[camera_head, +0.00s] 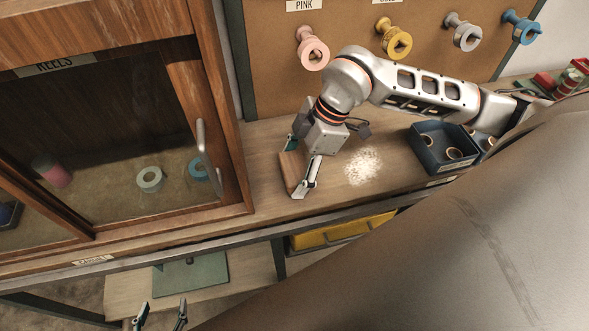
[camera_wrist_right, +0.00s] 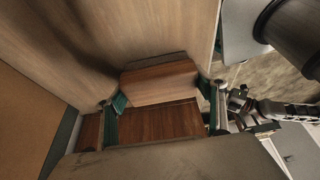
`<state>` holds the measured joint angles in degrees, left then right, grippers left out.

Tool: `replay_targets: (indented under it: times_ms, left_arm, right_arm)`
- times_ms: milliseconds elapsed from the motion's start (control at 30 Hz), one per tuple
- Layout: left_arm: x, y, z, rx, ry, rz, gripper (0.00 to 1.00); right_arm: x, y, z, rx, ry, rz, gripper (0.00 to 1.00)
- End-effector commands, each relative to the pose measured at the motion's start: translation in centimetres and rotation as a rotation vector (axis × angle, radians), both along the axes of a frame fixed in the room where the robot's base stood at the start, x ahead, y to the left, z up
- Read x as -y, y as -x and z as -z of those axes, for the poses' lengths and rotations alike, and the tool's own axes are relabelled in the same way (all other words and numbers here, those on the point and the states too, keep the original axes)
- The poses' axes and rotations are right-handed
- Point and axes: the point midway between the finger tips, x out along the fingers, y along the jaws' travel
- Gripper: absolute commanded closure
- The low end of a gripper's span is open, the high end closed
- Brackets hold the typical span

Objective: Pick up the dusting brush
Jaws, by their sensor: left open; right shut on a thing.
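The dusting brush (camera_head: 292,173) shows as a brown wooden block on the wooden counter beside the cabinet. My right gripper (camera_head: 297,166) is shut on it, with one finger on each side. In the right wrist view, the brush's wooden body (camera_wrist_right: 160,84) lies between the two teal-padded fingers of the right gripper (camera_wrist_right: 163,110). A dark strip shows along its upper edge. I cannot tell whether it touches the counter. My left gripper (camera_head: 160,316) is open and empty at the bottom of the head view, well below the counter's front edge.
Pale dust (camera_head: 362,166) lies right of the brush. A dark blue bin (camera_head: 427,160) with rings stands farther right. The glass-fronted cabinet (camera_head: 218,178) is close on the left. Pegs with coloured reels, one pink (camera_head: 313,52), line the back board. A yellow tray (camera_head: 345,232) sits below the counter.

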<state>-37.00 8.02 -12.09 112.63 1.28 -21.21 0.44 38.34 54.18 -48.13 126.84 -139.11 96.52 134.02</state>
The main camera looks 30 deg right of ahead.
Motion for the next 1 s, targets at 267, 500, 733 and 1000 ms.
replay_targets:
  times_ms: [267, 500, 733, 1000]
  left_arm:
    - [0.0, 0.0, -0.4, 0.001, 0.003, -0.002, 0.44]
    - [0.1, 0.0, -0.8, 0.001, 0.004, -0.001, 0.44]
    - [0.1, -0.1, -1.3, 0.005, 0.005, -0.002, 0.44]
    - [0.1, -0.3, -1.8, 0.010, 0.005, -0.001, 0.44]
  right_arm:
    - [0.0, -0.2, -3.8, 0.007, -0.001, 0.000, 0.55]
    - [0.0, -0.2, -10.3, 0.009, -0.001, -0.001, 0.55]
    - [0.0, -0.2, -16.0, 0.007, -0.001, 0.000, 0.55]
    - [0.0, 0.0, -19.3, 0.002, 0.000, 0.000, 0.55]
